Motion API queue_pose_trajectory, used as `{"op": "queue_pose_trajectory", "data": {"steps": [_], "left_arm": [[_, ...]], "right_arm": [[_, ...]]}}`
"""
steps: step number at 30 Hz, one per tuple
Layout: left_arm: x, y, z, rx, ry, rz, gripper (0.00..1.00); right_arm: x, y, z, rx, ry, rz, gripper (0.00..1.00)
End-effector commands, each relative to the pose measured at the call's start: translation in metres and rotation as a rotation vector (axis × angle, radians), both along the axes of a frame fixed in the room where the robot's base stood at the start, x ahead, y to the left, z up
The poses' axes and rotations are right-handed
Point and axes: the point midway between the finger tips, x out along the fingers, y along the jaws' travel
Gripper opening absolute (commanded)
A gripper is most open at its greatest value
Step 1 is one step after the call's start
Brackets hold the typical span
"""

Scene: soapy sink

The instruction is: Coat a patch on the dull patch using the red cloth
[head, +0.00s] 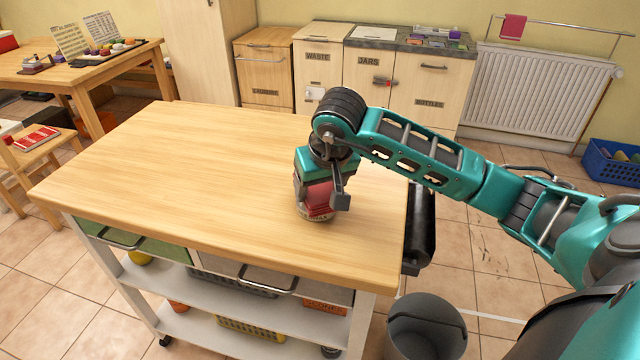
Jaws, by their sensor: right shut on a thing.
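My right gripper (326,190) points down over the wooden top of the trolley (190,170), near its right front part. It is shut on a red thing that looks like the red cloth (317,196), bunched between the fingers. A pale, dark-marked rim (316,217) shows just under the red, at the level of the wooden top; I cannot tell what it belongs to. The fingers partly hide the cloth. I cannot make out a dull patch on the wood; it may be hidden under the gripper. My left gripper is out of view.
The rest of the wooden top is bare. A dark roller (420,225) hangs at its right edge, and a grey bin (426,325) stands on the floor below. Cabinets (330,65) line the back wall. Another red cloth (513,26) hangs on a rail above the radiator.

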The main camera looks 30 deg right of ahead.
Motion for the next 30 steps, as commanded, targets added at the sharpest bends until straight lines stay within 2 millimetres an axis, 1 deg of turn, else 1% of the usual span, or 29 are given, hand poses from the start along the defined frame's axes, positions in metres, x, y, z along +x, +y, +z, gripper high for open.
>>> {"op": "queue_pose_trajectory", "data": {"steps": [21, 30], "left_arm": [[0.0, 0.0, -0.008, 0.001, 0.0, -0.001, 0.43], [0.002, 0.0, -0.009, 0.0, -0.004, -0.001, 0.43]], "right_arm": [[0.0, 0.0, -0.009, 0.0, -0.001, 0.0, 0.3], [0.0, 0.0, -0.011, 0.0, 0.001, 0.0, 0.3]]}}
